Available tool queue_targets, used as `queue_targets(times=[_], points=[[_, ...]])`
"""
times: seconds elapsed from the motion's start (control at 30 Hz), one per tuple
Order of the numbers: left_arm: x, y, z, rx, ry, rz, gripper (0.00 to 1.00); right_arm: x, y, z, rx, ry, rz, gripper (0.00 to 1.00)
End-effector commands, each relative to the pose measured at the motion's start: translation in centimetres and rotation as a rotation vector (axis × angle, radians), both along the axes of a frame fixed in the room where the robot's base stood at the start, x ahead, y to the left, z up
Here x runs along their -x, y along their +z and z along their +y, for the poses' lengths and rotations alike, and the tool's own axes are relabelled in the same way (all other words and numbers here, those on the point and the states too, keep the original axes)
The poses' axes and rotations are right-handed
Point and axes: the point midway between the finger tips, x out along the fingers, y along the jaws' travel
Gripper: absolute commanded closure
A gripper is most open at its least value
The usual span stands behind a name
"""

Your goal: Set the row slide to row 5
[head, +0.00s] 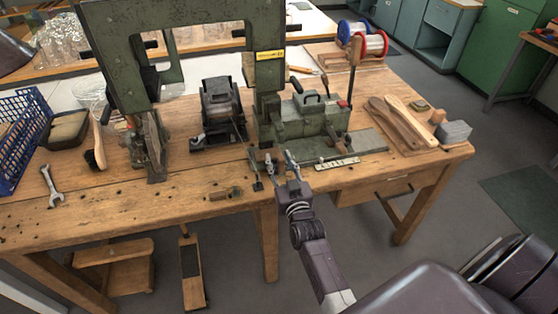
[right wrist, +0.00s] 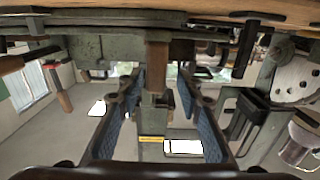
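The green tufting machine (head: 310,122) stands on the wooden bench. A pale marked scale strip (head: 337,163) lies at its front edge; its marks are too small to read. I cannot make out the row slide's setting. My right gripper (head: 272,163) is at the bench's front edge, left of the strip and just before the machine's base. In the right wrist view its two fingers (right wrist: 156,95) stand apart, with a brown upright part (right wrist: 158,72) showing beyond and between them. I cannot tell whether they touch it. My left gripper is not in view.
Wooden brush blanks (head: 398,122) and a grey block (head: 455,132) lie at right. Red and blue spools (head: 362,42) stand behind. A tall green press frame (head: 112,55), a wrench (head: 52,187) and a blue basket (head: 22,135) are at left. A small wooden-handled tool (head: 226,194) lies at the front.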

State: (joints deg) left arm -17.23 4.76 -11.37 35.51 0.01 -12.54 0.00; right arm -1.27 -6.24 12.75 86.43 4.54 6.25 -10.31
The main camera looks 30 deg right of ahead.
Motion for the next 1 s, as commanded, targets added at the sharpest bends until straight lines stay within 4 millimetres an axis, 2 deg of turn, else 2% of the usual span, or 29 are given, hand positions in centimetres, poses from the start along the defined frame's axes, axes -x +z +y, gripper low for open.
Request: queue_targets(times=[0.4,0.5,1.0], points=[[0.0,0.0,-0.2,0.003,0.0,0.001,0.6,5.7,-0.1,1.6,0.0,0.002,0.003,0.67],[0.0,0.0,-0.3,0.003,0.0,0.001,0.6,6.6,-0.1,1.9,0.001,0.003,0.002,0.67],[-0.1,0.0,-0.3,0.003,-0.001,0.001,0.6,7.1,0.0,2.0,0.0,0.002,0.001,0.67]])
